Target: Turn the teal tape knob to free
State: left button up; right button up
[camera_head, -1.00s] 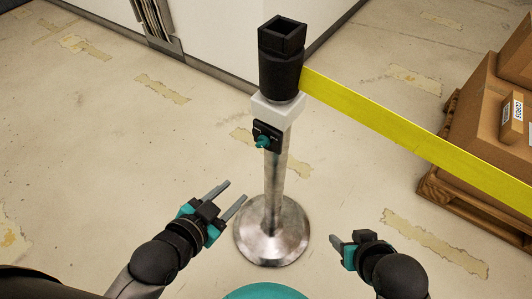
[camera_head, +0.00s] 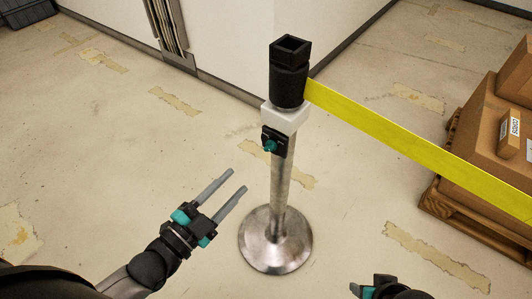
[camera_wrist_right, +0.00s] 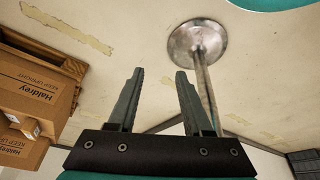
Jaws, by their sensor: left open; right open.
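The teal tape knob (camera_head: 270,146) sits on a small black plate (camera_head: 276,138) on the post, below a white collar (camera_head: 285,116). The metal post (camera_head: 279,185) stands upright on a round base (camera_head: 275,240). A yellow tape (camera_head: 400,145) runs from the black post head (camera_head: 289,75) to the right. My left gripper (camera_head: 228,180) is open and empty, left of the post and lower in the picture than the knob. My right gripper (camera_wrist_right: 159,75) is open and empty in the right wrist view; only part of it shows at the bottom of the head view.
Cardboard boxes (camera_head: 495,135) on a wooden pallet (camera_head: 470,230) stand at the right. A white wall (camera_head: 235,50) is behind the post. The floor left of the post is clear. The post and base (camera_wrist_right: 195,42) also show in the right wrist view.

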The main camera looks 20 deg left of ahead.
aim_at(267, 150)
pick_arm(q)
jog(key=b+x, duration=0.2)
jog(key=x, duration=0.4)
jog(key=shift+w+d, duration=0.15)
jog(key=shift+w, duration=0.2)
jog(key=b+x, duration=0.1)
jog(key=x, duration=0.2)
jog(key=shift+w+d+f, duration=0.1)
jog(key=shift+w, duration=0.1)
jog(key=shift+b+x, duration=0.5)
jog(key=shift+x, duration=0.4)
pick_arm(e)
jog(key=w+a+r+t+y, duration=0.1)
jog(key=w+a+r+t, duration=0.2)
jog(key=a+r+t, duration=0.1)
jog(key=shift+w+r+n+y, duration=0.2)
jog(key=shift+w+n+y, duration=0.1)
jog(key=shift+y, duration=0.1)
pick_arm(q)
grip_shut()
